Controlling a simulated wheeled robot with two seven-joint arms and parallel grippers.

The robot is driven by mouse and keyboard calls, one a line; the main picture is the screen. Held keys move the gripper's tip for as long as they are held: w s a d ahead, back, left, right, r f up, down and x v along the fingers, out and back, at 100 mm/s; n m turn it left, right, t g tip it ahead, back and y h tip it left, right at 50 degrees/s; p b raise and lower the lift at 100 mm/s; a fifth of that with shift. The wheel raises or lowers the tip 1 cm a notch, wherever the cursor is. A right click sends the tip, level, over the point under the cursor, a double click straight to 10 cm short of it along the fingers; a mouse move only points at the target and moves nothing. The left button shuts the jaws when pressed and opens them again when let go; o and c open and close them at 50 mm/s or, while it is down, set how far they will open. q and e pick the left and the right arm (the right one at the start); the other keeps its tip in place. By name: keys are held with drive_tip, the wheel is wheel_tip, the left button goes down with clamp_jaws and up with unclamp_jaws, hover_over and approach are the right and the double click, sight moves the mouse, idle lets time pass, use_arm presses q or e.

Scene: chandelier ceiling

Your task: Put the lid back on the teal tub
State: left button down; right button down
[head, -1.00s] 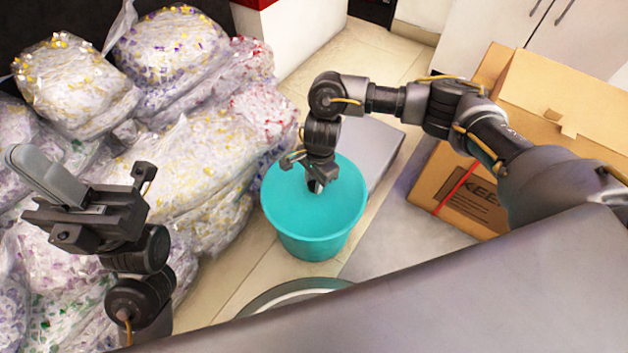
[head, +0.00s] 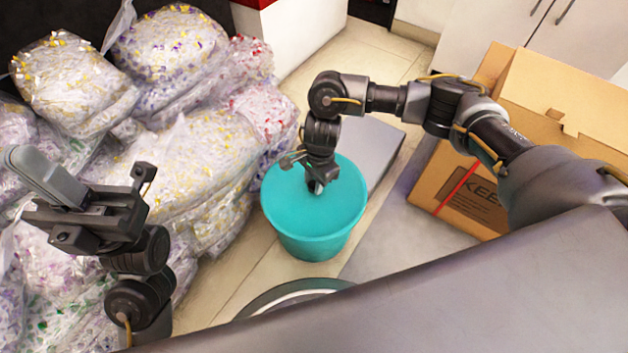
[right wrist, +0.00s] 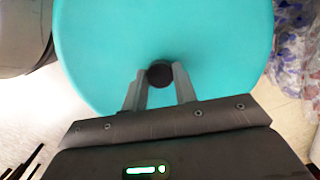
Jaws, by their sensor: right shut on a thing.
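The teal tub (head: 318,237) stands on the floor in the middle of the head view. The teal lid (head: 290,205) covers its top and looks level with the rim; I cannot tell whether it is fully seated. In the right wrist view the lid (right wrist: 100,45) is a wide disc with a dark round knob (right wrist: 160,73). My right gripper (head: 316,186) is above the lid. Its fingers, also seen in the right wrist view (right wrist: 159,84), are shut on the knob. My left gripper (head: 50,178) is away at the left, over the bags; its finger gap is unclear.
Clear bags of coloured scraps (head: 170,150) are piled to the left of the tub. A cardboard box (head: 540,115) stands at the right. A flat grey platform (head: 368,148) lies behind the tub. A round rimmed object (head: 285,296) is partly hidden in front.

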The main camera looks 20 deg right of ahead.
idle(0.7)
drive_tip(key=c, duration=0.6)
unclamp_jaws()
drive_tip(key=shift+o, duration=0.2)
drive_tip(key=shift+r, duration=0.15)
drive_tip(key=shift+r+p, duration=2.4)
drive_tip(key=shift+r, duration=1)
clamp_jaws()
